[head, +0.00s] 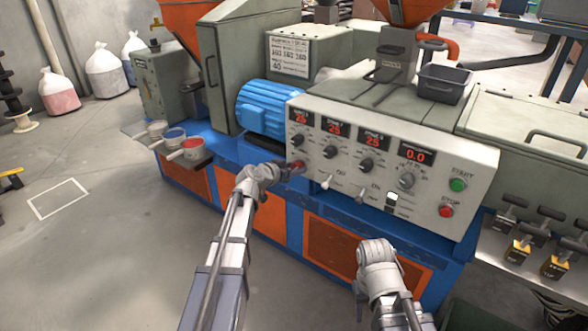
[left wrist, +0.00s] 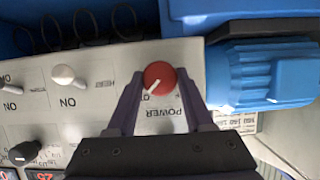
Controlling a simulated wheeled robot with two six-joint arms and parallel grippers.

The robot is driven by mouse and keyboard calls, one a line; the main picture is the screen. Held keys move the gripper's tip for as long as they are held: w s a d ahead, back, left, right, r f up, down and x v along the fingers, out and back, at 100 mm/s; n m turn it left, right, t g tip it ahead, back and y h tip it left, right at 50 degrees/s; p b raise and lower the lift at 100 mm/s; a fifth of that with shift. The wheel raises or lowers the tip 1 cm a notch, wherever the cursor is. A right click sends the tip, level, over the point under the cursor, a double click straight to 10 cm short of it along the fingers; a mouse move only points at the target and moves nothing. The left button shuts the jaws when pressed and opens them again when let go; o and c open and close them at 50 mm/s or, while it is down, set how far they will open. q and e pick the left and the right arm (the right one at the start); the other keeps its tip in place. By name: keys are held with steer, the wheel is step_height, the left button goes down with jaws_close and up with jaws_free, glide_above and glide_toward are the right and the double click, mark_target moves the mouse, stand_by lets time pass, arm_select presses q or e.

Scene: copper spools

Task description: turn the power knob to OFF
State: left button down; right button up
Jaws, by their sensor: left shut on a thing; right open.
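The red power knob (left wrist: 160,76) is on the pale control panel (left wrist: 55,112), above an upside-down POWER label in the left wrist view. Its white pointer mark slants toward the lower left in that view, near partly hidden lettering. My left gripper (left wrist: 156,82) is shut on the knob, with one finger on each side. In the head view the red knob (head: 298,166) shows at the panel's lower left, and my left gripper (head: 285,170) reaches it. My right gripper (head: 376,250) is open and empty in front of the machine, below the panel; its fingertips are hard to see.
Toggle switches (head: 327,183) and black dials stand right of the knob, below lit red displays (head: 333,128). A blue motor (head: 265,104) is just left of the panel. The grey floor (head: 90,240) at left is mostly clear.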

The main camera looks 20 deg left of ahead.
stand_by(0.3)
arm_select(q)
steer(key=n+h, duration=0.1)
steer(key=n+h+b, duration=0.1)
steer(key=n, duration=0.1)
steer(key=shift+w+a+f+g, duration=0.1)
steer(key=shift+a+f+g, duration=0.05)
steer(key=shift+g, duration=0.15)
steer(key=n+h+b, duration=0.2)
steer(key=n, duration=0.1)
steer(key=n+h+b, duration=0.1)
steer(key=n+b, duration=0.2)
steer(key=n+h+b, duration=0.2)
steer(key=n+b, duration=0.1)
steer(key=n, duration=0.1)
steer(key=shift+a+f+t+h, duration=0.1)
steer(key=shift+f+t+h, duration=0.2)
steer(key=shift+t, duration=0.1)
steer(key=shift+r+n, duration=0.1)
steer(key=shift+n, duration=0.2)
steer(key=shift+c, duration=1.4)
jaws_free()
